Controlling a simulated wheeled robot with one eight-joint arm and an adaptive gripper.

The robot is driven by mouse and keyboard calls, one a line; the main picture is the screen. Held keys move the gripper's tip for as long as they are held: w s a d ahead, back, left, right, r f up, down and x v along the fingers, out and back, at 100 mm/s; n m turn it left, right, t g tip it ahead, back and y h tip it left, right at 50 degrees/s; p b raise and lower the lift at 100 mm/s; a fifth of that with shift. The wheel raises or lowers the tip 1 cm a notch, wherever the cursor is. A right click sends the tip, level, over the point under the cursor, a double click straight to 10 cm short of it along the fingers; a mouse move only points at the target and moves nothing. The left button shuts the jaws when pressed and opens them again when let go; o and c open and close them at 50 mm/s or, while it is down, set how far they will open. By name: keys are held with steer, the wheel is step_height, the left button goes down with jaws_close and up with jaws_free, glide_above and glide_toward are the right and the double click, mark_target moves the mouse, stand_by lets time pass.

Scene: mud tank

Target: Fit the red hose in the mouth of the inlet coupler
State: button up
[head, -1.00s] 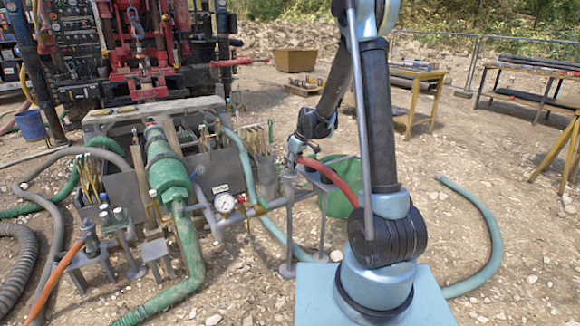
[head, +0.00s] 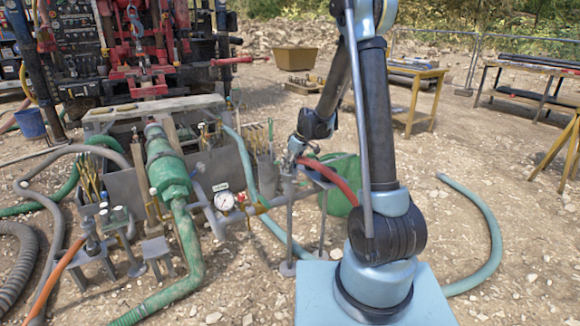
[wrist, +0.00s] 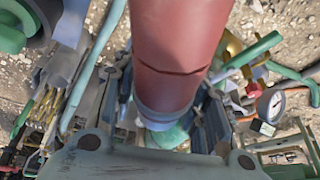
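The red hose (head: 342,182) arches from the right up to my gripper (head: 293,160). In the wrist view the red hose (wrist: 172,50) fills the top centre and runs down between the gripper's sides, ending at a pale blue-grey collar. My gripper appears shut around the hose near this end; the fingertips are mostly hidden. The inlet coupler seems to be the grey upright fitting (head: 289,185) on a stand, directly below my gripper. The hose end is at or just above it. I cannot tell whether it is inside the mouth.
A pressure gauge (head: 224,201) and pipework stand left of the gripper. A large green coupling (head: 167,170) and a grey trough of tools lie further left. A green round container (head: 343,168) is behind the red hose. A pale blue hose (head: 490,235) curves over open gravel at right.

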steer(key=shift+d+r, duration=0.1)
stand_by(0.3)
steer(key=v, duration=1.1)
steer(key=shift+d+r, duration=0.1)
steer(key=shift+r, duration=0.2)
steer(key=shift+s+d, duration=0.15)
steer(key=shift+s, duration=0.1)
steer(key=s+d+r+m+h, duration=0.1)
steer(key=s+d+r+m, duration=0.15)
steer(key=s+d, duration=0.55)
steer(key=s+d+r+m+h, duration=0.1)
steer(key=s+d+r+m, duration=0.2)
steer(key=s, duration=0.9)
steer(key=s+d+f+m+h, duration=0.1)
steer(key=s+d+f, duration=0.3)
steer(key=s, duration=0.5)
steer(key=s+d+f+m, duration=0.4)
steer(key=s+d, duration=0.1)
steer(key=s, duration=0.4)
steer(key=shift+h, duration=0.4)
